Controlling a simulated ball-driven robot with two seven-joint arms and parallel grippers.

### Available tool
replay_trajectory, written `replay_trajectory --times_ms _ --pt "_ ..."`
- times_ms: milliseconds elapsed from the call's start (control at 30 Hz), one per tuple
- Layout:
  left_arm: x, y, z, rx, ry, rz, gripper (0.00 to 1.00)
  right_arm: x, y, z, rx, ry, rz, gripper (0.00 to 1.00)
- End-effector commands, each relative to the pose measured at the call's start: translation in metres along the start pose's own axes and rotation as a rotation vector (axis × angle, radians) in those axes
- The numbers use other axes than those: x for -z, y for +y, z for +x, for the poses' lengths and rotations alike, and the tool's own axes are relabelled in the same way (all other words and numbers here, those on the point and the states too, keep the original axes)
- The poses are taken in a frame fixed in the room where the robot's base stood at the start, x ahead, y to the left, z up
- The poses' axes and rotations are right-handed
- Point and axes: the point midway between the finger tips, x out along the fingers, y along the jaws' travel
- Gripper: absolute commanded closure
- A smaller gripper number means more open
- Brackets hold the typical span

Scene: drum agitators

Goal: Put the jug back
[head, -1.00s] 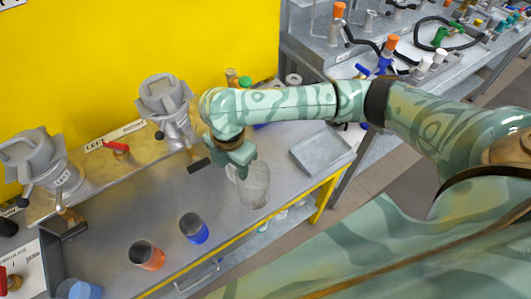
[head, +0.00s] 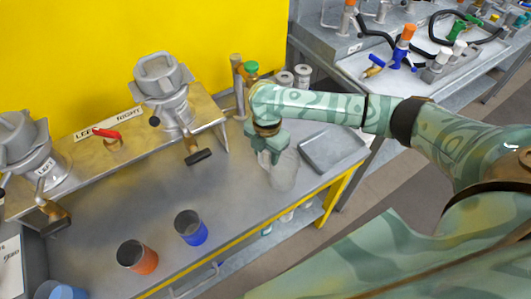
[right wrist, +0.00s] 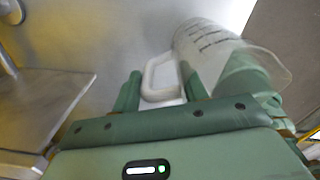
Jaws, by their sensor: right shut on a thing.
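The clear measuring jug (head: 284,173) is upright over the right part of the grey bench, just left of the shallow grey tray (head: 333,150). My right gripper (head: 268,155) is shut on its handle. In the right wrist view, the white handle (right wrist: 160,80) sits between my two green fingers (right wrist: 162,92), and the jug's printed clear wall (right wrist: 212,45) is beyond them. I cannot tell whether the jug's base touches the bench. My left gripper is not in view.
A blue cup (head: 191,228) and an orange cup (head: 137,257) stand near the bench's front edge. Two grey drum outlets (head: 163,85) (head: 30,150) stand at the back left. The bench middle is clear.

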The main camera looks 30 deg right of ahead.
Motion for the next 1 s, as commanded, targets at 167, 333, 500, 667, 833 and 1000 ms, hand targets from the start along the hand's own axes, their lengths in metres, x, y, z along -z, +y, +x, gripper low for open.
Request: replay_trajectory --times_ms 167,333,500,667,833,1000 --pt "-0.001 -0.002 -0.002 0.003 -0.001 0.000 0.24 0.000 0.000 -0.001 0.000 0.000 0.000 0.94" --pt "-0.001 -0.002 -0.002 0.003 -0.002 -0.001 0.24 0.000 0.000 0.001 0.000 -0.001 0.000 0.35" --pt "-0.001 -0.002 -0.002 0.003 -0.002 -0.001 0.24 0.000 0.000 0.001 0.000 -0.001 0.000 0.35" --pt "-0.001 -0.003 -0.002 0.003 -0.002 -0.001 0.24 0.000 0.000 -0.004 -0.001 -0.001 0.000 0.35" --pt "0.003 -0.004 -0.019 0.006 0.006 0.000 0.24 0.000 0.001 -0.038 -0.005 -0.003 -0.001 0.35" --pt "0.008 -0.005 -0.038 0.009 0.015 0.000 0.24 0.000 0.001 -0.081 -0.005 -0.003 0.000 0.35"
